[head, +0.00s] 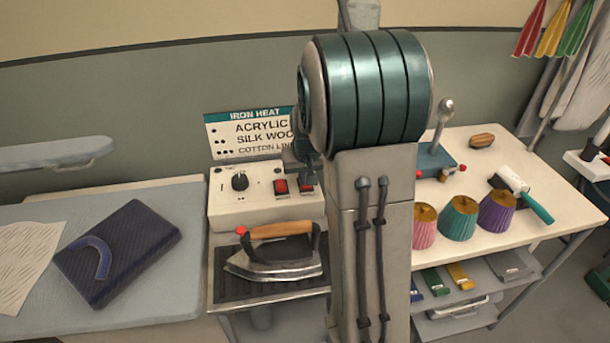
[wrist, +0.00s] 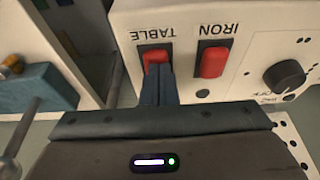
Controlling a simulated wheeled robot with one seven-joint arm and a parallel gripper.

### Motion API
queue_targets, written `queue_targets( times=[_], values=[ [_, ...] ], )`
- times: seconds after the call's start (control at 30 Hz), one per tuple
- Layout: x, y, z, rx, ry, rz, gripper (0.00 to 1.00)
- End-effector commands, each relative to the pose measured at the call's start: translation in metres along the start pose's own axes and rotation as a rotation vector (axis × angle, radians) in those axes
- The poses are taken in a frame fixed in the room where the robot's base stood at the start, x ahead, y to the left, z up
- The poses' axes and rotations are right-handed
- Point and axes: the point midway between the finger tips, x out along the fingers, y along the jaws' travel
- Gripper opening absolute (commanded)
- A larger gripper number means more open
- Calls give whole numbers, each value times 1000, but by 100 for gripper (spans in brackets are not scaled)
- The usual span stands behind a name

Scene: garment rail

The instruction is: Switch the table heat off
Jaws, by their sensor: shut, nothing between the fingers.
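The heat control box (head: 225,208) stands behind the iron, with a dial (head: 240,181) and two red rocker switches. In the wrist view the lettering is upside down. The switch marked TABLE (wrist: 154,54) is partly covered by my fingertips, and the switch marked IRON (wrist: 214,62) is beside it, fully visible. My gripper (wrist: 158,70) is shut and empty, its tips right at the TABLE switch; I cannot tell whether they touch it. In the head view the TABLE switch (head: 306,188) is the one nearer my arm, which hides much of my gripper. Its rocker position is unclear.
An iron (head: 275,262) with a wooden handle rests on a dark pad in front of the box. A sign (head: 250,135) stands behind it. A blue folded garment (head: 118,252) lies on the left board.

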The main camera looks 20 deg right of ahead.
Motion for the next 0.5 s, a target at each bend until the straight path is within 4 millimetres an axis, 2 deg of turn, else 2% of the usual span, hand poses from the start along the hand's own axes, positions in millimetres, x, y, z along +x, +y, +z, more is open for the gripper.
queue_targets(
  times=[0.17,0.27,0.4,0.5],
  values=[
    [-6,0,-2,0,1,0,0],
    [-18,0,-5,0,2,0,0],
    [-45,-1,-11,0,3,-1,0],
    [-59,-1,-8,-3,6,-1,0]
  ],
)
